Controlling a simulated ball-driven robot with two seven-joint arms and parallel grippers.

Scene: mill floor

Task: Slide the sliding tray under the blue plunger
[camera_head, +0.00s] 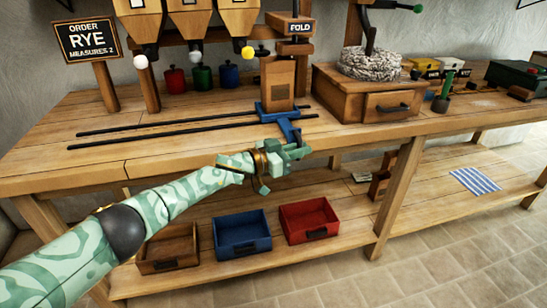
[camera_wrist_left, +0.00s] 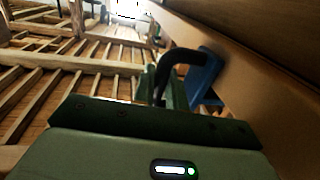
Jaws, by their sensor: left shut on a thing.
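The blue sliding tray (camera_head: 268,115) sits on two dark rails, near their right end. A brown bag-like block (camera_head: 279,85) stands upright on it. A blue arm (camera_head: 289,129) reaches from the tray over the bench's front edge. My left gripper (camera_head: 291,151) is shut at that arm's end; the left wrist view shows a black handle (camera_wrist_left: 178,62) beside a blue bracket (camera_wrist_left: 207,80), with the fingers (camera_wrist_left: 172,92) at the handle. My right gripper is out of view.
Hoppers with white and yellow knobs (camera_head: 247,52) stand left of the FOLD head. A wooden mill with a drawer (camera_head: 388,106) stands close to the right of the tray. Blue (camera_head: 242,246) and red (camera_head: 311,232) bins lie on the shelf below. The rails (camera_head: 150,138) are clear leftward.

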